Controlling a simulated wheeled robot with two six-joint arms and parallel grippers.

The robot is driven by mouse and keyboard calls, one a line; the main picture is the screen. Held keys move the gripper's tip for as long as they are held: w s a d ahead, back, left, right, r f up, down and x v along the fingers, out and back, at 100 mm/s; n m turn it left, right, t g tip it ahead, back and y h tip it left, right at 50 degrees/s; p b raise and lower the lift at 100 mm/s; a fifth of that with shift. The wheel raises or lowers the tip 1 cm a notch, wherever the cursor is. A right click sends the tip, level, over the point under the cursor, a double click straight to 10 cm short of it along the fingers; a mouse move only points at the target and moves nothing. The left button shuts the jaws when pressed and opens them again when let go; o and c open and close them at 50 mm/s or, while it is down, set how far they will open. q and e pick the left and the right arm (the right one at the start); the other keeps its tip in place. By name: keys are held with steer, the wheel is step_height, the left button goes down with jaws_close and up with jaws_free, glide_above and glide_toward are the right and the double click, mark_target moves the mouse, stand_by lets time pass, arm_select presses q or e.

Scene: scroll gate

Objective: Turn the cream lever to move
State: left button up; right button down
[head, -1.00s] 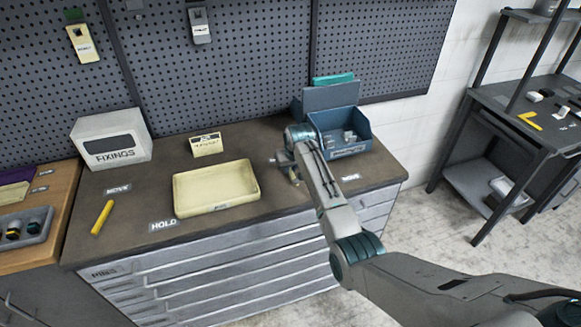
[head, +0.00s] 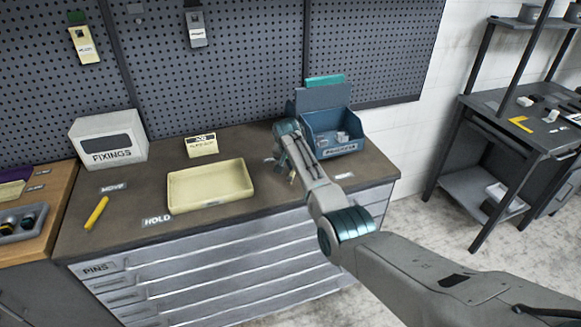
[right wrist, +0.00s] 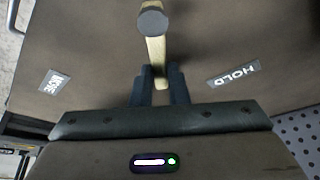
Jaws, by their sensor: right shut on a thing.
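The cream lever (right wrist: 156,48) shows in the right wrist view as a slim cream bar with a round grey cap at its far end. My right gripper (right wrist: 155,76) is shut on the lever, one dark finger on each side of it. The lever lies between a MOVE label (right wrist: 52,82) on the left and a HOLD label (right wrist: 233,75) on the right of that view, on neither label. In the head view my right arm reaches to the bench's right part and largely hides the lever. My left gripper is not in view.
A cream tray (head: 172,196) lies left of my right gripper. A blue bin (head: 340,150) stands just behind it on the right.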

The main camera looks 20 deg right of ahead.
steer(key=shift+s+d+m, duration=0.15)
steer(key=shift+d+m, duration=0.1)
steer(key=shift+m, duration=0.25)
steer(key=shift+s+d+m+g+h, duration=0.3)
steer(key=shift+m+g+h, duration=0.1)
steer(key=shift+m, duration=0.5)
steer(key=m, duration=0.1)
steer(key=s+m+g, duration=0.1)
steer(key=m, duration=0.1)
steer(key=shift+s+d+h+b, duration=0.1)
steer(key=shift+d+h+b, duration=0.3)
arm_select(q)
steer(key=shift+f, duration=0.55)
arm_select(e)
steer(key=shift+s+d+m+g, duration=0.15)
steer(key=shift+s+m+g, duration=0.2)
steer(key=shift+m, duration=0.55)
steer(key=shift+s, duration=0.1)
steer(key=c, duration=1.4)
jaws_free()
